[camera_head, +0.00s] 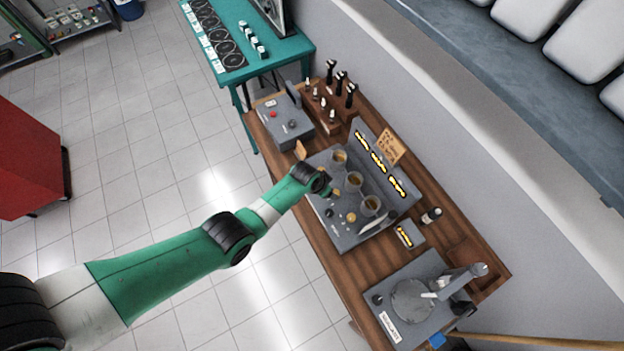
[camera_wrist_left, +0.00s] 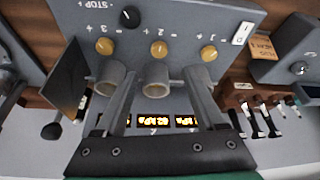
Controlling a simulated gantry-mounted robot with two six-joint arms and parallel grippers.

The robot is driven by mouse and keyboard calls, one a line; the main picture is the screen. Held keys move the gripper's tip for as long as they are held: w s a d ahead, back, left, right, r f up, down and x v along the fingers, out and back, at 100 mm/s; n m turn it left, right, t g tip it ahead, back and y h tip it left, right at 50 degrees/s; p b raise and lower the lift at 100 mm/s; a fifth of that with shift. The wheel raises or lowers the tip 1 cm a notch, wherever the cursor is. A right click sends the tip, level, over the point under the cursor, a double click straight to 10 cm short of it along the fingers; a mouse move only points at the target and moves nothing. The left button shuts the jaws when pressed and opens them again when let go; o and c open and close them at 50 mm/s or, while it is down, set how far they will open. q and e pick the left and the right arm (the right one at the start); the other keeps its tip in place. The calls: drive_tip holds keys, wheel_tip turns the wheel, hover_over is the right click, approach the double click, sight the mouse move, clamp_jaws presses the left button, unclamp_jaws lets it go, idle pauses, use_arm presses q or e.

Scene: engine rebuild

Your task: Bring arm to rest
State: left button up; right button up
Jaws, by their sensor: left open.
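My left arm reaches in from the left in the head view. Its left gripper (camera_head: 335,190) is over the front left part of a grey machine (camera_head: 345,240) with three round cups. I cannot tell whether the fingers touch the machine. My right gripper is not in view.
A wooden bench (camera_head: 330,282) carries the machine, a grey box (camera_head: 283,122), a rack of black-handled tools (camera_head: 332,98) and a round-plate device (camera_head: 412,300). A teal table (camera_head: 232,80) stands behind, a red cabinet (camera_head: 25,160) at left. Tiled floor between is clear.

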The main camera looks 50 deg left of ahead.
use_arm(q)
drive_tip(key=shift+d, duration=0.15)
idle(0.3)
drive_tip(key=w+d+r+t, duration=0.1)
drive_tip(key=w+r+t, duration=0.1)
drive_tip(key=w+r, duration=0.5)
drive_tip(key=w+d+r+m+t, duration=0.1)
drive_tip(key=w+d+r+t, duration=0.15)
drive_tip(key=r, duration=0.85)
drive_tip(key=w+r+t, duration=0.3)
drive_tip(key=w+r, duration=0.2)
drive_tip(key=r, duration=0.4)
wheel_tip(320, 180, up, 22)
drive_tip(key=d+t, duration=0.2)
drive_tip(key=t, duration=0.4)
drive_tip(key=s+r+t+h, duration=0.1)
drive_tip(key=s+r+t, duration=0.8)
drive_tip(key=s+r, duration=1.5)
wheel_tip(320, 180, up, 3)
drive_tip(key=shift+d+f+n+h, duration=0.1)
drive_tip(key=shift+d+n+h, duration=0.05)
drive_tip(key=shift+n+h, duration=0.25)
